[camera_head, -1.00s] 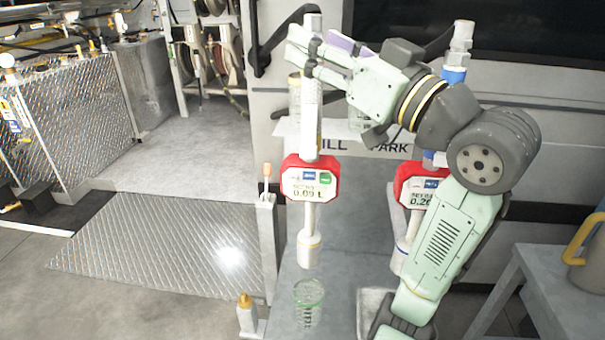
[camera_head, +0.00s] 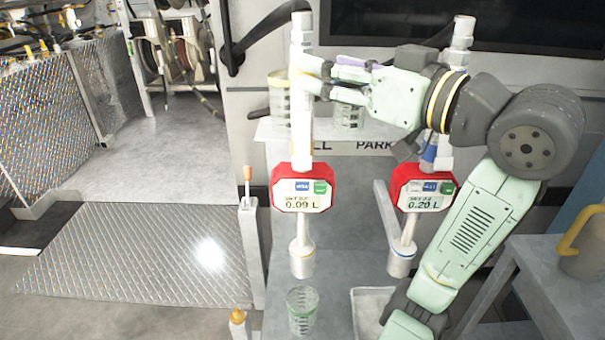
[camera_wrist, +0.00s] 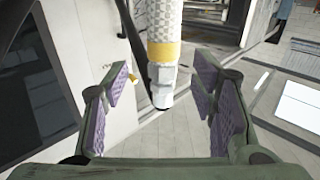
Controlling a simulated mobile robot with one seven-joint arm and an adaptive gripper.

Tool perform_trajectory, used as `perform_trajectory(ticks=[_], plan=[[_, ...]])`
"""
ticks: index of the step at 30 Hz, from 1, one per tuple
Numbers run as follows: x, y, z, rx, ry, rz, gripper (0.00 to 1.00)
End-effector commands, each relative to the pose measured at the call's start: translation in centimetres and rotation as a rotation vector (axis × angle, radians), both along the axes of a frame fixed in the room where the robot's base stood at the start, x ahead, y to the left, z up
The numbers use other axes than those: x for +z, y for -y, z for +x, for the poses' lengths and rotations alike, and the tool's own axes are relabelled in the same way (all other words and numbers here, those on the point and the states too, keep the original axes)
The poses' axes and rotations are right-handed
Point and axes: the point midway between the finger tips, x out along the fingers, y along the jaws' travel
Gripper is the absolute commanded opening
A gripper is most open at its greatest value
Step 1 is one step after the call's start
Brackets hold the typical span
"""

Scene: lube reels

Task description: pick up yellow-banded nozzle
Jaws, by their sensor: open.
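The yellow-banded nozzle (camera_head: 302,140) hangs upright in the head view, left of the other nozzle. It has a pale tube and a red meter reading 0.09 L. In the wrist view its white shaft with the yellow band (camera_wrist: 163,51) stands between my fingers. My gripper (camera_head: 312,78) is level with the upper tube in the head view, coming from the right. My gripper (camera_wrist: 162,100) is open, with a purple-padded finger on each side of the shaft. Gaps show between pads and shaft in the wrist view.
A second nozzle (camera_head: 404,240) with a red meter reading 0.20 L hangs to the right, behind my arm. A clear beaker (camera_head: 302,310) stands below the first nozzle. A shelf (camera_head: 345,146) with clear containers is behind. A grey stand (camera_head: 530,260) is at the right.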

Motion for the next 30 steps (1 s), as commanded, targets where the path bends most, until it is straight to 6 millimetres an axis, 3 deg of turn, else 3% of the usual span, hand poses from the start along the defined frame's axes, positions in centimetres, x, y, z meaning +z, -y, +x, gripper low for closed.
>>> perform_trajectory(ticks=[7,17,30], plan=[[0.6,-2.9,2.3,0.003,-0.001,0.000,0.52],[0.4,-3.3,2.8,0.000,-0.001,-0.001,0.52],[0.4,-3.3,2.8,0.000,-0.001,-0.001,0.22]])
